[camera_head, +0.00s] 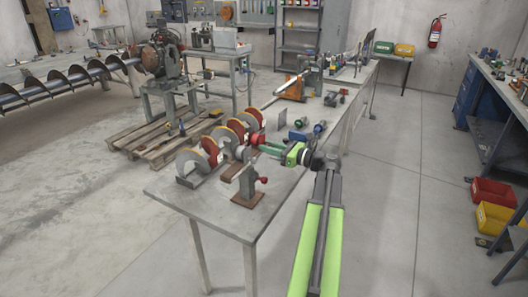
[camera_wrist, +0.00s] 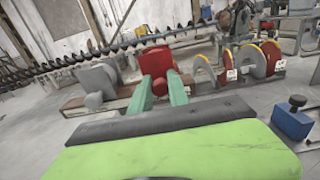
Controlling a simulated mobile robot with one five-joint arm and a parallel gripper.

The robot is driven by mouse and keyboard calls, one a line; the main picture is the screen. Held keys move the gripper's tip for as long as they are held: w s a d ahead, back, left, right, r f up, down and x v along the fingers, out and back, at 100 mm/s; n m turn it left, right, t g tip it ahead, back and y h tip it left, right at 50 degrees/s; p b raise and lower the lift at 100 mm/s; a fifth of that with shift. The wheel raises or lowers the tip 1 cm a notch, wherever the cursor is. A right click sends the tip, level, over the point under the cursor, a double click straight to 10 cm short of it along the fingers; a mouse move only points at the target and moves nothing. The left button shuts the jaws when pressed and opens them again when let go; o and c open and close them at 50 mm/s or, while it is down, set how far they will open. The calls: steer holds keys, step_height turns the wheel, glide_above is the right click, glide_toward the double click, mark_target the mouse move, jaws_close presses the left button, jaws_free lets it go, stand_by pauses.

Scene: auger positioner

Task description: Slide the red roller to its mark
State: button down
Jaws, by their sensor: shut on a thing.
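The red roller (camera_head: 255,138) is at the tips of my green gripper fingers (camera_head: 262,146), above the long grey bench in the head view. In the wrist view the red roller (camera_wrist: 155,62) rises between and beyond the two green fingers (camera_wrist: 162,94). My gripper is shut on it, and the fingers cover its lower part. I cannot make out its mark in either view.
Red and yellow discs (camera_head: 210,149) stand in a row on the bench (camera_head: 170,191). A grey stand (camera_head: 248,184) on a brown base is near the front. A blue block (camera_wrist: 292,118) lies to the right in the wrist view.

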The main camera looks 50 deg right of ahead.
steer(key=c, duration=1.5)
jaws_free()
steer(key=shift+c, duration=0.2)
steer(key=v, duration=1.7)
steer(key=shift+s, duration=0.3)
steer(key=shift+f, duration=0.1)
